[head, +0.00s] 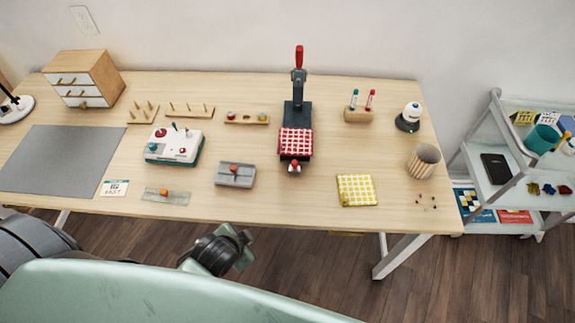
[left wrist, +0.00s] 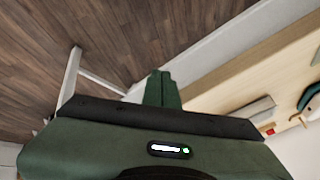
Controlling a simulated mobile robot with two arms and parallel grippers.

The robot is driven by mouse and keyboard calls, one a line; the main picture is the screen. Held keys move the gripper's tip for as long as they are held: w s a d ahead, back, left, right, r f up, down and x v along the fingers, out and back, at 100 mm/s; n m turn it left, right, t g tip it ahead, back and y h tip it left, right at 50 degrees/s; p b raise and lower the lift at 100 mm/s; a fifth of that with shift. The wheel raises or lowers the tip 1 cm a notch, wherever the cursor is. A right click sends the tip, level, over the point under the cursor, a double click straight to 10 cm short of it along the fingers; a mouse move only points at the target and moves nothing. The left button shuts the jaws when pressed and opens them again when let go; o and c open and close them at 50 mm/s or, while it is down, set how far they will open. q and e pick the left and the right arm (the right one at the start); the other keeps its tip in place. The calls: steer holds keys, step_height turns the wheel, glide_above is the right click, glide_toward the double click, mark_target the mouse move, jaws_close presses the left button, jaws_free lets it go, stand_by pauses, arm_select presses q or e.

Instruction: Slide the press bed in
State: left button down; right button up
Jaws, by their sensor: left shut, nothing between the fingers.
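The press (head: 298,104) stands upright at the middle of the table, dark with a red-handled lever pointing up. Its bed (head: 295,155) extends forward from the column, toward the table's front edge. A red-and-white checked cloth (head: 296,141) covers most of the bed, and a small knob (head: 294,168) shows at its front end. My left gripper (head: 244,247) is in front of the table edge, left of and nearer than the press, touching nothing. Its green fingers (left wrist: 162,88) are shut and empty in the left wrist view. My right gripper is in neither view.
A white-and-green device (head: 174,145) stands farther left. The tabletop (head: 280,200) in front of the bed is clear.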

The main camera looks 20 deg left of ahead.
mark_target(293, 166)
arm_select(q)
steer(key=w+r+m+t, duration=0.1)
steer(key=w+r+m, duration=0.1)
steer(key=r, duration=0.1)
steer(key=w+r+m+t, duration=0.2)
steer(key=r+m, duration=0.1)
steer(key=w+r+m+t+h+p, duration=0.1)
steer(key=w+r+m, duration=0.1)
steer(key=r+m, duration=0.1)
steer(key=shift+w+r+t, duration=0.15)
steer(key=shift+r+t, duration=0.15)
steer(key=shift+r, duration=0.05)
steer(key=w+d+m, duration=0.1)
steer(key=w+m, duration=0.1)
steer(key=w, duration=0.3)
steer(key=w+d+f+m+t+h+p, duration=0.1)
steer(key=w+d+m, duration=0.1)
steer(key=w, duration=0.3)
steer(key=w+d+f+m+t+p, duration=0.1)
steer(key=w, duration=0.3)
steer(key=shift+w+d+f+m+h, duration=0.1)
steer(key=shift+w+d+m+h, duration=0.15)
steer(key=shift+w+m+h, duration=0.15)
